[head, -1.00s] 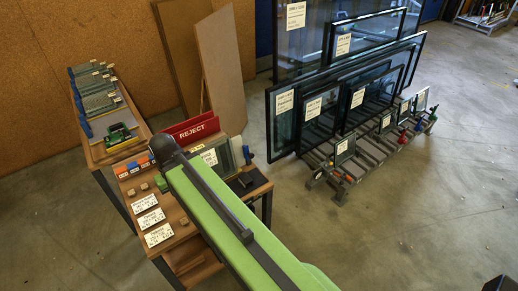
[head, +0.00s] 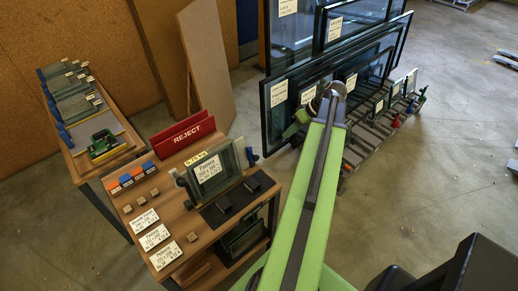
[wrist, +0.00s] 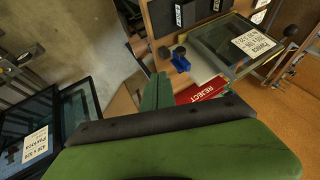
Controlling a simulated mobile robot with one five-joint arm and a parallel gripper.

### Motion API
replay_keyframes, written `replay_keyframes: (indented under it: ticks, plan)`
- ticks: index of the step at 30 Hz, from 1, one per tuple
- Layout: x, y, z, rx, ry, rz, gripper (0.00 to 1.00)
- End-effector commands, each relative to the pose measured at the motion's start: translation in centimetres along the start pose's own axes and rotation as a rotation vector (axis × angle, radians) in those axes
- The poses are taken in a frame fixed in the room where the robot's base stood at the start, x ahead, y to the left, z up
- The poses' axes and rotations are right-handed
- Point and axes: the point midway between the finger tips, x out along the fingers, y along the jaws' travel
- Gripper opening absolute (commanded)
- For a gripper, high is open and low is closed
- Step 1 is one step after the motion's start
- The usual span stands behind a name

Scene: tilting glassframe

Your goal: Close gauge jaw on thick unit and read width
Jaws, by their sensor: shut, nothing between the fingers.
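A glass unit (head: 211,173) with a white label stands upright on the wooden bench, held by a gauge with a yellow readout (head: 196,158); its figures are too small to read surely. A blue knob (head: 251,156) is at the unit's right end; a blue knob also shows in the wrist view (wrist: 180,59) beside the labelled glass. My gripper (head: 297,123) is right of the gauge, apart from it, in front of the glass rack. Its green fingers (wrist: 157,92) are together and empty in the wrist view. I cannot tell whether the jaw touches the glass.
A red REJECT board (head: 183,133) stands behind the gauge. Coloured blocks (head: 131,178) and white cards (head: 155,237) lie on the bench's left side. A rack of framed glass panes (head: 340,80) stands close behind my arm. Open floor lies to the right.

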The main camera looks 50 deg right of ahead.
Motion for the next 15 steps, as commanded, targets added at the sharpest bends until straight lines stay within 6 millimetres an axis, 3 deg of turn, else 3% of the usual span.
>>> replay_keyframes:
  ticks: [5,15]
  plan:
    - [1.0,0.0,0.1,-0.003,-0.001,-0.001,0.00]
    - [8.5,0.0,0.2,-0.008,-0.005,-0.002,0.00]
